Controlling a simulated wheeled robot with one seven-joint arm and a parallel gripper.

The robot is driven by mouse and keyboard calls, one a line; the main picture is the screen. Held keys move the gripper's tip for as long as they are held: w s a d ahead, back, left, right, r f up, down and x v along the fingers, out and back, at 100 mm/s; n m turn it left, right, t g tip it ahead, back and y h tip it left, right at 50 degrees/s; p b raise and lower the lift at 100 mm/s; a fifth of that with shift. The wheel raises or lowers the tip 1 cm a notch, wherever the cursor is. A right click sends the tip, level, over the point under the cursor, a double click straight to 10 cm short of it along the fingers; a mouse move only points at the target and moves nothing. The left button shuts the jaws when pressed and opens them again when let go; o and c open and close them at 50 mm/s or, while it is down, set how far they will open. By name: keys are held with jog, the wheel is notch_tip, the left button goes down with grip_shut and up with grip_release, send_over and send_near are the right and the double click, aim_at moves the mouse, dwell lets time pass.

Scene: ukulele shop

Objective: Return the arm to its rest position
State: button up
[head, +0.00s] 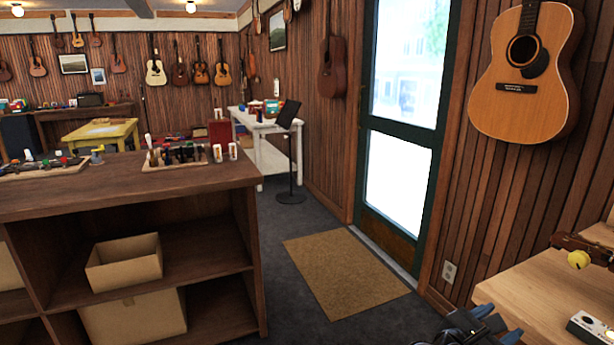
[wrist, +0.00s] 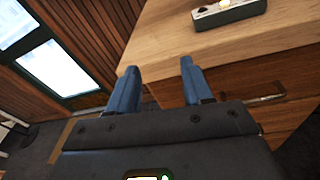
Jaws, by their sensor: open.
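My gripper (wrist: 155,80) is open and empty in the wrist view, with its two blue fingers apart and nothing between them. The fingers point toward the edge of a light wooden bench (wrist: 165,40). In the head view my gripper (head: 497,326) shows at the bottom edge, low and left of the same bench (head: 537,291). Most of my arm is out of view.
A small pale device (head: 590,327) lies on the bench; it also shows in the wrist view (wrist: 229,12). A dark wooden shelf counter (head: 120,185) stands at left. A brown mat (head: 345,272) lies before the glass door (head: 405,130). The floor around it is clear.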

jog(key=s+a+f+m+t+y, duration=0.25)
jog(key=s+a+f+y, duration=0.4)
jog(key=s+f, duration=0.5)
jog(key=s+a+f+m+t+y, duration=0.1)
jog(key=s+a+f+m+y, duration=0.15)
jog(key=s, duration=0.25)
jog(key=s+a+f+m+t+y, duration=0.1)
jog(key=s+a+f+m+y, duration=0.15)
jog(key=s, duration=0.25)
jog(key=s+a+r+m+t+y, duration=0.1)
jog(key=s+r+m, duration=0.5)
jog(key=s+r, duration=0.3)
jog(key=s+a+r+m+t+y, duration=0.1)
jog(key=s+r+m+t+y, duration=0.1)
jog(key=s+r+m, duration=0.5)
jog(key=s+r, duration=0.3)
jog(key=s, duration=0.1)
jog(key=shift+a+r, duration=0.15)
jog(key=shift+a, duration=0.25)
jog(key=shift+m+y, duration=0.25)
